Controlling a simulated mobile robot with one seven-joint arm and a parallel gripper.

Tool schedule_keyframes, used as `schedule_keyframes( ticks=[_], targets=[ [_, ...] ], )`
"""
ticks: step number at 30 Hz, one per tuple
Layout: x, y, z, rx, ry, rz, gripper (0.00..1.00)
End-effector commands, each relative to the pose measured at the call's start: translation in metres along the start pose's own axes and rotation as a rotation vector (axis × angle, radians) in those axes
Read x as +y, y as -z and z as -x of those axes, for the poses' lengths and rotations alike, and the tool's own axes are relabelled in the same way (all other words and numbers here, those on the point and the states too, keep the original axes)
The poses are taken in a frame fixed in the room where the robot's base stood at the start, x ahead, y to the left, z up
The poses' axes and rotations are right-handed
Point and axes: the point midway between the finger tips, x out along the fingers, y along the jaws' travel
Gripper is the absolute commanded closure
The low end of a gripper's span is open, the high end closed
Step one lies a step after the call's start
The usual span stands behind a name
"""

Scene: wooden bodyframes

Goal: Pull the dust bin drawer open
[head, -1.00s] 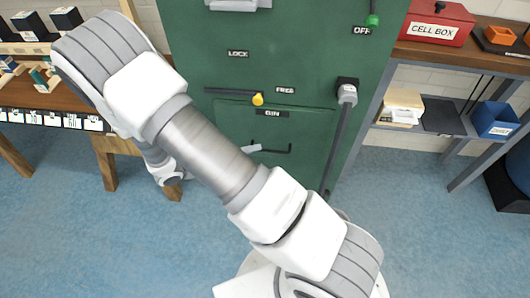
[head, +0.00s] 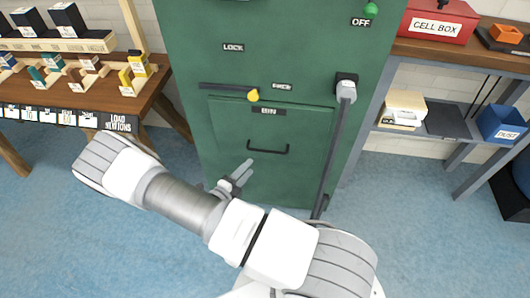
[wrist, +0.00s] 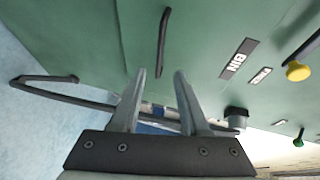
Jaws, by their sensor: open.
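The bin drawer (head: 230,125) is a flat panel low in the green cabinet, under a BIN label (head: 269,111). It looks shut, with its front flush. Its black bar handle (head: 267,150) shows in the head view and also in the wrist view (wrist: 163,42). My gripper (head: 246,173) is open and empty, below and left of the handle in the head view. In the wrist view the handle lies beyond my open fingertips (wrist: 160,73), apart from them and roughly in line with the gap.
A black lever with a yellow knob (head: 252,95) lies along the drawer's top edge, near the FREE label. A wooden table (head: 150,98) stands left and a shelf with a blue dust box (head: 500,122) right.

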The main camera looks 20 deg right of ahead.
Motion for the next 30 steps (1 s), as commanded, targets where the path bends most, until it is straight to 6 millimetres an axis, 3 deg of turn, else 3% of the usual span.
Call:
schedule_keyframes(
  ticks=[9,15,21,29,30],
  targets=[
    [0.002,0.000,-0.071,0.003,0.000,-0.003,0.55],
    [0.002,0.000,-0.102,0.002,-0.001,-0.003,0.55],
    [0.000,0.000,-0.116,0.000,0.000,-0.003,0.55],
    [0.000,0.000,-0.117,0.000,0.000,-0.003,0.55],
    [0.000,0.000,-0.117,0.000,0.000,-0.003,0.59]
  ],
)
